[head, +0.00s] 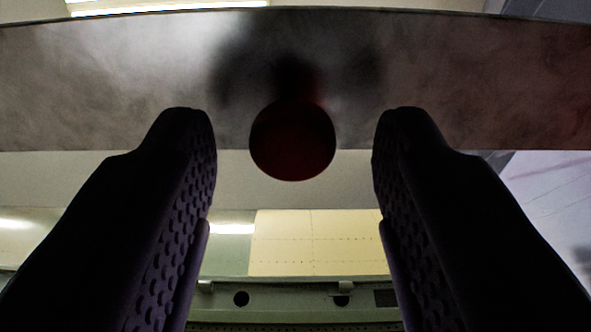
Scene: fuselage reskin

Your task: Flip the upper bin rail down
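A wide grey metal rail (120,85) with a smoky, mottled surface spans the whole upper part of the head view. I take it to be the upper bin rail. A dark red round knob (292,142) is at the middle of its lower edge and hangs partly below it. My gripper (294,135) is open, with one dark, textured finger on each side of the knob. Clear gaps show between the knob and both fingers. I cannot tell how far the fingertips are from the rail in depth.
Behind and below the rail are a pale cream panel (315,240) with rows of small dots and a grey-green ledge (290,299) with dark round holes. A bright light strip (165,8) shows at the top left. A pale panel (550,195) is at the right.

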